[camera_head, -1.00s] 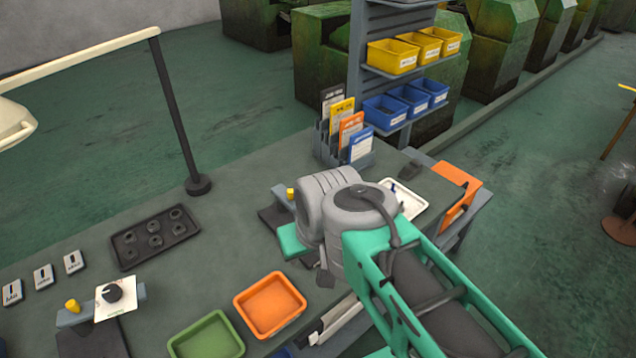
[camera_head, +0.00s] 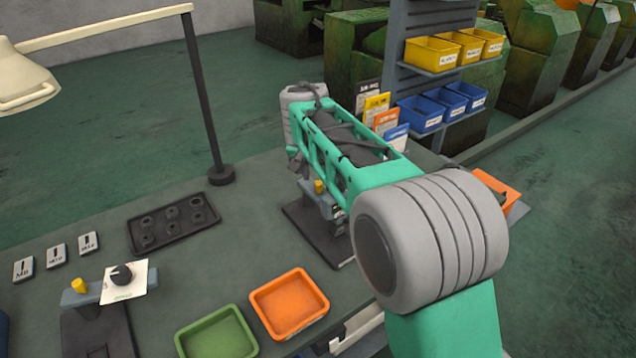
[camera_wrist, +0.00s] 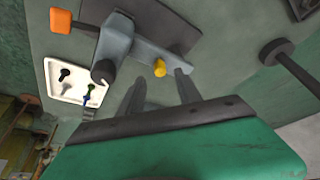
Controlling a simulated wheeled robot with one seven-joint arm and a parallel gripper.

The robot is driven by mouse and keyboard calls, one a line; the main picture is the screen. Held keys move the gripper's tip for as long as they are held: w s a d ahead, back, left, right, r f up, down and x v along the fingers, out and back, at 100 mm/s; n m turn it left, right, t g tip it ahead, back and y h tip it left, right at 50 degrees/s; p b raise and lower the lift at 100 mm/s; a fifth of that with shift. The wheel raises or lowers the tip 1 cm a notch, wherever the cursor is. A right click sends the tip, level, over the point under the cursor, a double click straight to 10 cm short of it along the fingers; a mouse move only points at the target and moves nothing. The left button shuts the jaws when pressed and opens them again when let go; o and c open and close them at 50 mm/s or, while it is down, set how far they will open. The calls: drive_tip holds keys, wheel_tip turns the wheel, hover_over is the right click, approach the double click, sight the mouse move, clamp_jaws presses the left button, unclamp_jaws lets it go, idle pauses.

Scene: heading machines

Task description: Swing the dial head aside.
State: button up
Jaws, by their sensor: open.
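A gauge stand with a dark base plate (camera_head: 305,235) and a yellow knob (camera_head: 319,187) stands on the bench, partly hidden behind my arm. In the wrist view its grey head (camera_wrist: 117,40) extends as a bar towards the yellow knob (camera_wrist: 159,68), with a dark round part (camera_wrist: 103,70) beside it. I cannot see a dial face on it. My gripper (camera_wrist: 160,84) is open and empty, its two fingers either side of the line to the yellow knob. Contact is not visible. In the head view my arm hides the fingers.
An orange tray (camera_head: 290,305), a green tray (camera_head: 218,335) and a dark parts tray (camera_head: 172,222) lie on the bench. The lamp post (camera_head: 205,110) rises behind. A white tray (camera_wrist: 70,90) lies beside the stand.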

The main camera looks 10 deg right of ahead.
sight(319, 183)
drive_tip(key=x, duration=0.4)
clamp_jaws()
idle(0.4)
idle(1.0)
